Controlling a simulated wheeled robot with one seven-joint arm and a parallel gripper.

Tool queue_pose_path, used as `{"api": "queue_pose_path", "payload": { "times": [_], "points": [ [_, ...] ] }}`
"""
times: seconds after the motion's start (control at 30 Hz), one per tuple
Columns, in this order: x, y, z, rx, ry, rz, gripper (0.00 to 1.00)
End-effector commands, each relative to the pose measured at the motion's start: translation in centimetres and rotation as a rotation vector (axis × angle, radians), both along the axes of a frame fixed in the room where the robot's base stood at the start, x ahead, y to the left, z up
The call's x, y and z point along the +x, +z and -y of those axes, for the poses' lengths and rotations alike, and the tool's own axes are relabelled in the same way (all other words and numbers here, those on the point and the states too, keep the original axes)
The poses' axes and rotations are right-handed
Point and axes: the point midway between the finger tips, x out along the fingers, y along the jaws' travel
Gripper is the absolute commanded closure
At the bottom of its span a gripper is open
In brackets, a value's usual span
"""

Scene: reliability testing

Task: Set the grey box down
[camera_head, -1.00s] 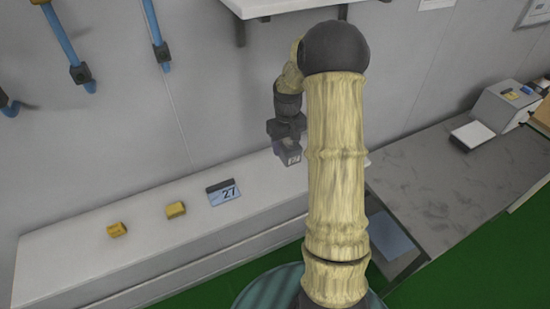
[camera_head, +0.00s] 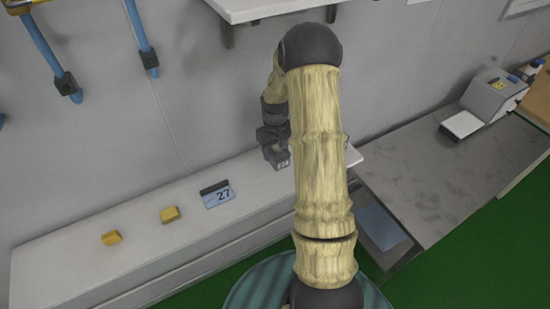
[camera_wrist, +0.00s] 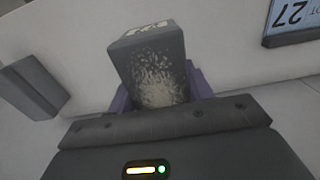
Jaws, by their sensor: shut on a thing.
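The grey box (camera_wrist: 152,65) is a small dark grey block with a worn, speckled face and a pale label at its far end. My gripper (camera_wrist: 160,92) is shut on it, with the fingers at its sides in the wrist view. In the head view the box (camera_head: 281,162) hangs below my gripper (camera_head: 275,148), over or at the right part of the white bench (camera_head: 130,222). I cannot tell whether its underside touches the bench top. My arm hides part of the bench to the right.
A shelf (camera_head: 265,8) is above. A marble counter (camera_head: 430,185) with a white device (camera_head: 490,97) stands right. Bench space between card and box is clear.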

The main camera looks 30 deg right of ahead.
Motion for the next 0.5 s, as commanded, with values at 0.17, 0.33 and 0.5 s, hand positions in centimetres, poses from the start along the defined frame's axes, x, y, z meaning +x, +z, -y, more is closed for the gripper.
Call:
{"api": "queue_pose_path", "payload": {
  "times": [0.17,0.33,0.5],
  "points": [
    [0.1,-0.7,0.0,-0.001,0.001,0.003,0.91],
    [0.1,-0.7,0.0,-0.001,0.000,0.003,0.91],
    [0.0,-1.6,0.0,0.001,0.001,-0.002,0.91]
  ]
}}
